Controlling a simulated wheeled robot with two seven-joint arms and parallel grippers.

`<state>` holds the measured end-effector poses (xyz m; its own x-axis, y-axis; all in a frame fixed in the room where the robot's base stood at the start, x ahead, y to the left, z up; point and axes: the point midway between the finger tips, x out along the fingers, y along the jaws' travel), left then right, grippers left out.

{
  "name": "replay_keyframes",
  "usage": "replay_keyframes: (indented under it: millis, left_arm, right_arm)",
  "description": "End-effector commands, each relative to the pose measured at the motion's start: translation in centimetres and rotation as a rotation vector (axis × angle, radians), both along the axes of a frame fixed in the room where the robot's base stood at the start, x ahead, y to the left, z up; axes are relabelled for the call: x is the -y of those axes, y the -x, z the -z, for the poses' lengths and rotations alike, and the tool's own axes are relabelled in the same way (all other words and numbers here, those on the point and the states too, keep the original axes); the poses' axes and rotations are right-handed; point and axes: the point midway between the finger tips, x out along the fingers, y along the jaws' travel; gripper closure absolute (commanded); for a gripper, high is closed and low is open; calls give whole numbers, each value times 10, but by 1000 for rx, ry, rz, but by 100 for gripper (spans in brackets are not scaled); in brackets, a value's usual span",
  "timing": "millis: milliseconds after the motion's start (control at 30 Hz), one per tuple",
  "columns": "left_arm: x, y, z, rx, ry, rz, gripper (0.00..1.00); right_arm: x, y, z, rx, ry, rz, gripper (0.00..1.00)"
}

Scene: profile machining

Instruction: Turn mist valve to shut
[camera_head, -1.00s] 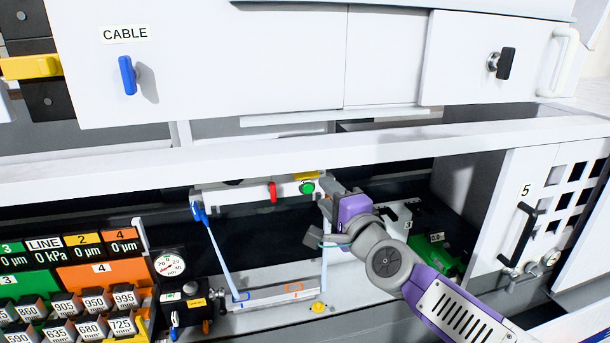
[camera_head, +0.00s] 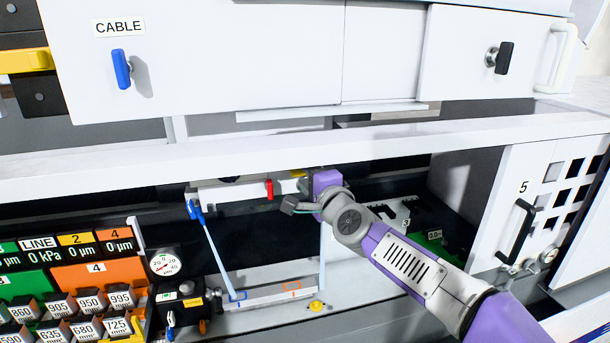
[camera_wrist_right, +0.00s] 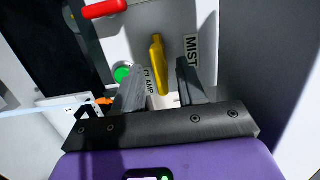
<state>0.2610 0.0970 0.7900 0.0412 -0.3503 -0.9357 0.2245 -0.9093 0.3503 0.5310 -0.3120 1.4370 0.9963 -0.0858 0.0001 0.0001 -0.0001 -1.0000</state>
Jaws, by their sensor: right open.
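The mist valve's yellow lever (camera_wrist_right: 157,62) stands upright on a white panel in the right wrist view, left of the MIST label (camera_wrist_right: 191,52). A bit of yellow (camera_head: 298,174) shows beside my right gripper in the head view. My right gripper (camera_wrist_right: 160,68) is open, with one finger on each side of the lever. I cannot tell whether either finger touches it. In the head view, my right gripper (camera_head: 308,180) is at the panel's right end and mostly hidden by my wrist. My left gripper is not in view.
A red lever (camera_wrist_right: 104,8) and a green button (camera_wrist_right: 123,73) are on the same panel, left of the yellow lever. A white overhanging shelf edge (camera_head: 400,143) runs above my right arm. A pressure gauge (camera_head: 165,264) stands at lower left.

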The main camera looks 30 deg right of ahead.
Motion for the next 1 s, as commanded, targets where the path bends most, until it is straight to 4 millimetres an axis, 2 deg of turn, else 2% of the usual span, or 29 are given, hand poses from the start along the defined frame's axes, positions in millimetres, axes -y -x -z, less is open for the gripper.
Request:
replay_keyframes:
  millis: [33, 200, 300, 567, 1000]
  left_arm:
    - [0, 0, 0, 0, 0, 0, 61]
    - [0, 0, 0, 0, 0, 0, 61]
    - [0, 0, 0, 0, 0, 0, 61]
    - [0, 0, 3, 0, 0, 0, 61]
    - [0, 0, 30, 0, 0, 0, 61]
  right_arm:
    - [0, 0, 0, 0, 0, 0, 63]
    - [0, 0, 0, 0, 0, 0, 89]
    - [0, 0, 0, 0, 0, 0, 100]
    - [0, 0, 1, 4, -16, 0, 100]
    - [-1, 0, 3, 66, -268, -1, 100]
